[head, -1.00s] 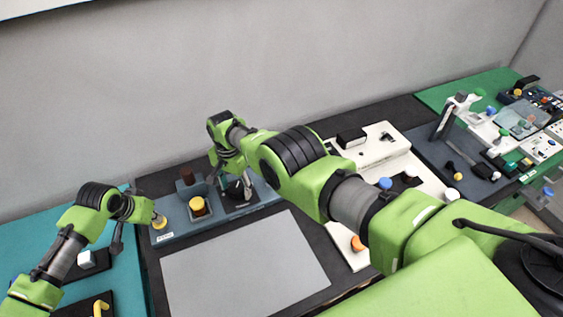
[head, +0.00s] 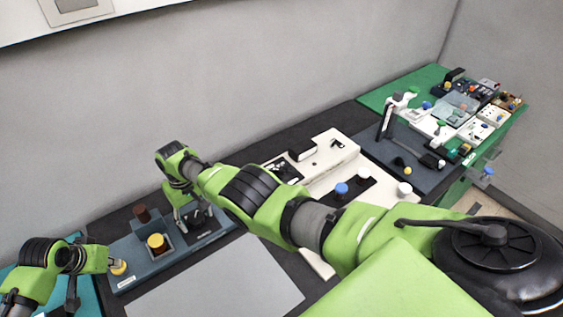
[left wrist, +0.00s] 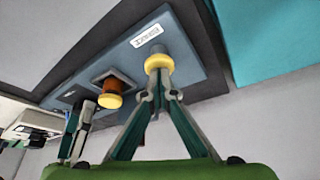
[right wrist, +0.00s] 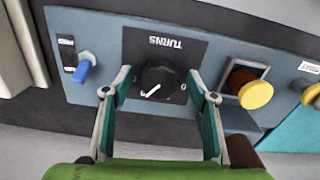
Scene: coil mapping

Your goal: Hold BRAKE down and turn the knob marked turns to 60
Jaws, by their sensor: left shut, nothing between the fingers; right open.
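The BRAKE button is a round pale-yellow cap (left wrist: 158,62) beside a white label (left wrist: 148,36) on the blue-grey panel (left wrist: 190,25). My left gripper (left wrist: 159,88) is shut and empty, its fingertips at the cap's face; how far the cap is pressed I cannot tell. In the head view the left gripper (head: 112,266) is at the same cap at the panel's left end. The turns knob (right wrist: 158,82) is black with a white pointer line, below the TURNS label (right wrist: 165,42) printed upside down in this view. My right gripper (right wrist: 163,85) is open, one finger on each side of the knob.
A yellow-topped knob (right wrist: 256,94) in a square recess stands between knob and button. A blue toggle (right wrist: 82,68) is on the knob's other side. A grey flat plate (head: 220,285) lies in front of the panel. White consoles (head: 325,150) stand to the right.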

